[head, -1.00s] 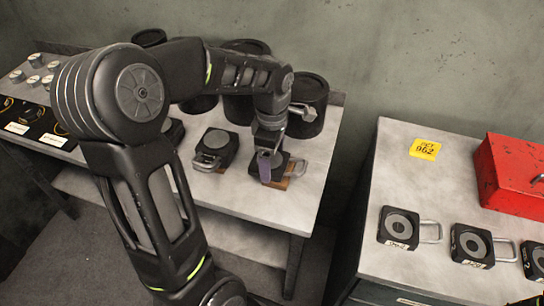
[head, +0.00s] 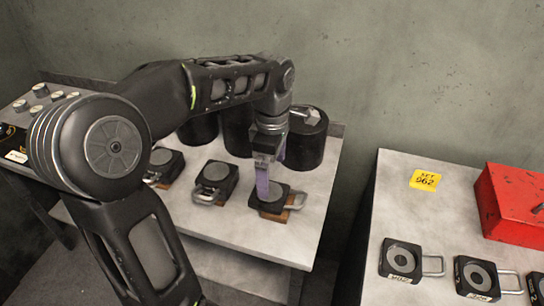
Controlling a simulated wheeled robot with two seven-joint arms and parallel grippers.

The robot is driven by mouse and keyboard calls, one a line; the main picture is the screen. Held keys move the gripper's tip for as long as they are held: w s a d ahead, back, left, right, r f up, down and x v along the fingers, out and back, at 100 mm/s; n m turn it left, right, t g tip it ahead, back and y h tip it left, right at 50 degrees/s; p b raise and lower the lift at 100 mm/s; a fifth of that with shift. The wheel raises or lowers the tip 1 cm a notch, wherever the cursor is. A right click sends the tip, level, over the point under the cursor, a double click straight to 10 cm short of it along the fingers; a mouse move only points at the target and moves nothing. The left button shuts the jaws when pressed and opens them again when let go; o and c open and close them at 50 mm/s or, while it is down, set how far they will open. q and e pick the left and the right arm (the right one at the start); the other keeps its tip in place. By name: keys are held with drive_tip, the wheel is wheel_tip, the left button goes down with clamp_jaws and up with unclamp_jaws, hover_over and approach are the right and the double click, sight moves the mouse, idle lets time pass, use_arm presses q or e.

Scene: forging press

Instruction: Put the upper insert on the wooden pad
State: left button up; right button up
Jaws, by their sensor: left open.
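A black square insert with a round grey face and a metal loop handle (head: 274,195) lies on a wooden pad (head: 284,215) near the right front of the left table. The pad's brown edge shows below it. My left gripper (head: 263,188) is open, pointing down just above and at the left back part of this insert. One purple finger shows clearly and hides part of the insert; I cannot tell whether it touches. Two similar blocks stand to the left: one in the middle (head: 215,181) and one partly behind my arm (head: 165,164). My right gripper is not in view.
Black cylinders (head: 306,142) stand at the back of the left table. A gap separates it from the right table (head: 385,200), which holds a yellow label (head: 425,180), a red toolbox (head: 515,203) and a row of handled blocks (head: 400,260). Knobs (head: 40,90) are at far left.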

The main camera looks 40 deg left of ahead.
use_arm(q)
drive_tip(key=shift+r, duration=2.2)
